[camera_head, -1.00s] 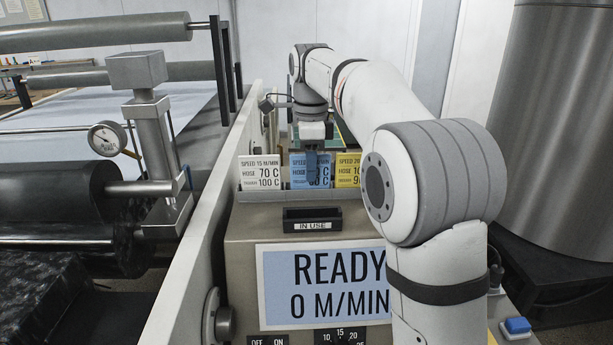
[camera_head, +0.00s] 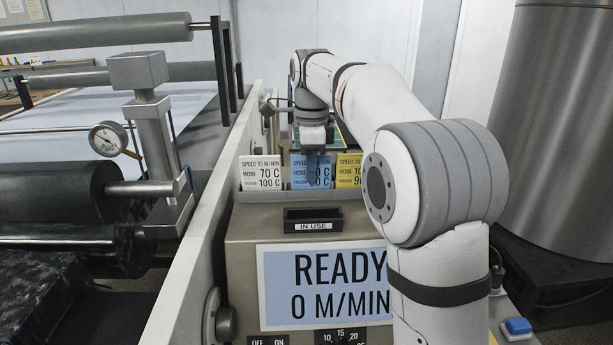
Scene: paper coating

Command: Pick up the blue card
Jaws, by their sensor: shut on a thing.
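The blue card (camera_head: 299,172) stands upright in the row at the back of the control box, between a white card (camera_head: 261,173) and a yellow card (camera_head: 348,170). My gripper (camera_head: 319,167) reaches down from above and is shut on the blue card, covering part of its print. The yellow card's right side is hidden behind my arm. The fingers are small and dark in this view, and their far side is hidden.
An empty black holder marked IN USE (camera_head: 312,219) sits on the box in front of the cards. Below it is a READY 0 M/MIN display (camera_head: 322,285). Rollers (camera_head: 75,195) and a gauge (camera_head: 108,138) stand left, a large metal cylinder (camera_head: 560,130) right.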

